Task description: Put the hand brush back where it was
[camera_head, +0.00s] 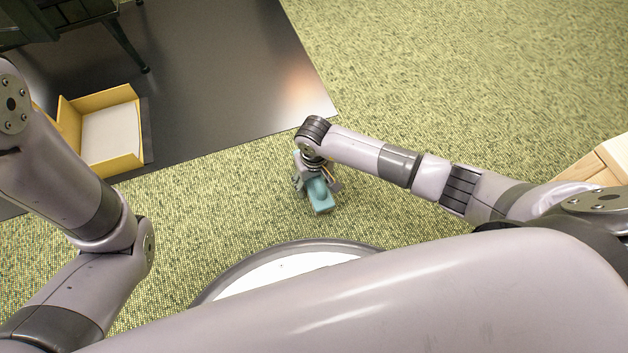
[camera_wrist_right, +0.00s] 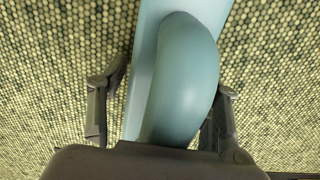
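The teal hand brush (camera_head: 321,203) is at the middle of the head view, over the green carpet, under my right gripper (camera_head: 317,187). In the right wrist view the brush (camera_wrist_right: 183,80) shows a rounded teal part on a flat, paler teal part. The fingers of my right gripper (camera_wrist_right: 162,105) stand on either side of it. A gap shows between the left finger and the brush; the right finger is close to it, and contact is unclear. The gripper looks open around the brush. My left arm shows at the left, but its gripper is out of view.
A dark, glossy surface (camera_head: 225,75) fills the upper left, with an open yellow box (camera_head: 133,125) on it and dark furniture (camera_head: 120,40) behind. A light wooden piece (camera_head: 600,165) stands at the right edge. Green carpet (camera_head: 450,80) is clear at the upper right.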

